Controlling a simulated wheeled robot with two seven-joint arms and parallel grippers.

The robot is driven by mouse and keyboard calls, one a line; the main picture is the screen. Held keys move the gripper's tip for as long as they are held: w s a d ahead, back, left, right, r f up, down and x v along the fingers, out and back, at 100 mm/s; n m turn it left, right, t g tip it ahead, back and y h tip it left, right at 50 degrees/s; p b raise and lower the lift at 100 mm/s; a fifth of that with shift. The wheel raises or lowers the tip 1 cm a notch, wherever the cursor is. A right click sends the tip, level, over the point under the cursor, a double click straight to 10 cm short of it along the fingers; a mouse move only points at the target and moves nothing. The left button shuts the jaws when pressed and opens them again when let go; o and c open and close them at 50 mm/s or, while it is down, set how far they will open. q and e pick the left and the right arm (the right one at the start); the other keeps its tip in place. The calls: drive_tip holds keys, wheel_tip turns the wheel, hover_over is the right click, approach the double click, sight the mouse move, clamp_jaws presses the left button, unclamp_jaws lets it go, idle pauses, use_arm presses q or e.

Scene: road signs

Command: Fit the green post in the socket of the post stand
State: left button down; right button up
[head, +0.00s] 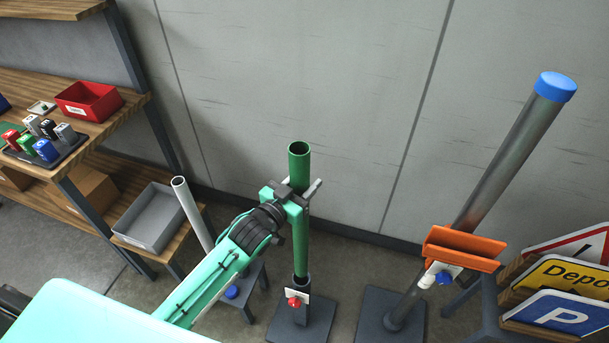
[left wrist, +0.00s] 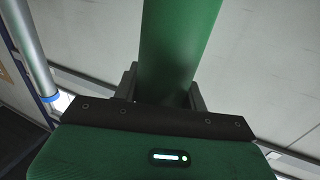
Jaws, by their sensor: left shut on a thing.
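The green post (head: 301,240) stands upright in the head view, a hollow tube with an open top. My left gripper (head: 297,190) is shut on its upper part. In the left wrist view the green post (left wrist: 178,45) rises between the fingers of my left gripper (left wrist: 165,90). Its lower end meets the dark socket of the post stand (head: 301,314), which has a dark base plate and a red knob. From here I cannot tell how deep the post sits in the socket. My right gripper is not in view.
A grey post with a blue cap (head: 512,150) stands at the right, with an orange bracket (head: 462,249). Road signs (head: 565,280) lean beside it. A pale tube (head: 192,213) is left of my arm. Shelves with a red bin (head: 88,101) and grey bin (head: 149,220) are at left.

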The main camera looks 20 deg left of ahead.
use_arm(q)
wheel_tip(320, 180, down, 16)
drive_tip(key=b, duration=1.3)
idle(0.3)
drive_tip(key=shift+f, duration=0.15)
idle(0.5)
drive_tip(key=c, duration=0.7)
unclamp_jaws()
drive_tip(key=shift+f, duration=0.15)
drive_tip(key=b, duration=0.3)
approach(304, 221)
drive_tip(key=shift+s+a+f, duration=0.1)
drive_tip(key=shift+a+f, duration=0.25)
drive_tip(key=shift+f, duration=0.45)
drive_tip(key=shift+a+f, duration=0.4)
drive_tip(key=shift+f, duration=0.4)
drive_tip(key=shift+s+a+f, duration=0.1)
drive_tip(key=shift+a+f, duration=0.25)
drive_tip(key=shift+f, duration=0.45)
